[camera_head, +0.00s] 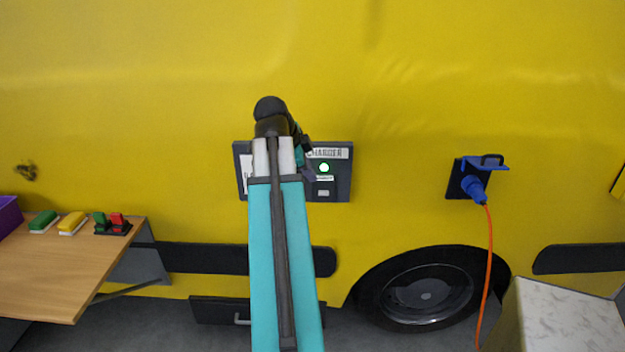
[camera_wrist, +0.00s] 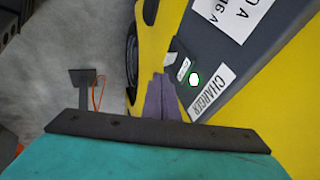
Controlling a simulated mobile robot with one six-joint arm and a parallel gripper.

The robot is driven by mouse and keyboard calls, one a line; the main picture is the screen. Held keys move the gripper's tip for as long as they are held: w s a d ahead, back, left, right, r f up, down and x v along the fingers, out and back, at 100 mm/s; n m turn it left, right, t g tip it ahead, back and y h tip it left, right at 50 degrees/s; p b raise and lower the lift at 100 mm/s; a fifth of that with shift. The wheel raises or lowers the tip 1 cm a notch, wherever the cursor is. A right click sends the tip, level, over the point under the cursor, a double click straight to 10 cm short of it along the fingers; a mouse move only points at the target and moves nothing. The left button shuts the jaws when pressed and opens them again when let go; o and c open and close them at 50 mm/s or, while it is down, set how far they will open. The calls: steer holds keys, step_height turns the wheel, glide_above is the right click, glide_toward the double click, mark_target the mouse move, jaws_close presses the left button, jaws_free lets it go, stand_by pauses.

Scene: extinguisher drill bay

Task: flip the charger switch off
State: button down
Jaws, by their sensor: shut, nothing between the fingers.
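The dark charger panel (camera_head: 342,188) is on the yellow vehicle side in the head view, with a CHARGER label, a lit green lamp (camera_head: 324,168) and a small grey switch (camera_head: 323,193) below it. My arm covers the panel's middle and left part, and my gripper is mostly hidden there. In the wrist view the panel (camera_wrist: 248,62) appears turned, with the lamp (camera_wrist: 194,79) lit and the pale switch (camera_wrist: 170,59) at its edge. My gripper (camera_wrist: 160,77) is shut and empty, its tips close to the switch. I cannot tell whether they touch it.
A blue plug (camera_head: 474,188) with an orange cable sits in a socket right of the panel. A wooden shelf (camera_head: 60,270) at left carries green and yellow blocks and a red-green switch piece. A pale speckled top (camera_head: 565,320) stands at lower right.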

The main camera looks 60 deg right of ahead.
steer(key=shift+a+r, duration=0.1)
steer(key=shift+r, duration=0.1)
stand_by(0.4)
steer(key=shift+w+a+f+y+p, duration=0.2)
steer(key=shift+f+y+p, duration=0.1)
steer(key=shift+f+p, duration=0.35)
steer(key=p, duration=0.3)
glide_toward(323, 200)
steer(key=shift+s+a+f, duration=0.6)
steer(key=shift+s+f, duration=0.3)
steer(key=shift+s, duration=0.05)
steer(key=shift+w+d+f+p, duration=0.25)
steer(key=shift+d+f, duration=0.15)
steer(key=shift+d, duration=0.2)
steer(key=shift+w+d+f+p, duration=0.2)
steer(key=shift+d+f, duration=0.2)
steer(key=shift+d, duration=0.25)
steer(key=shift+w+d+f+p, duration=0.15)
steer(key=shift+d+f+p, duration=0.1)
steer(key=shift+d+f, duration=0.25)
steer(key=shift+d, duration=0.15)
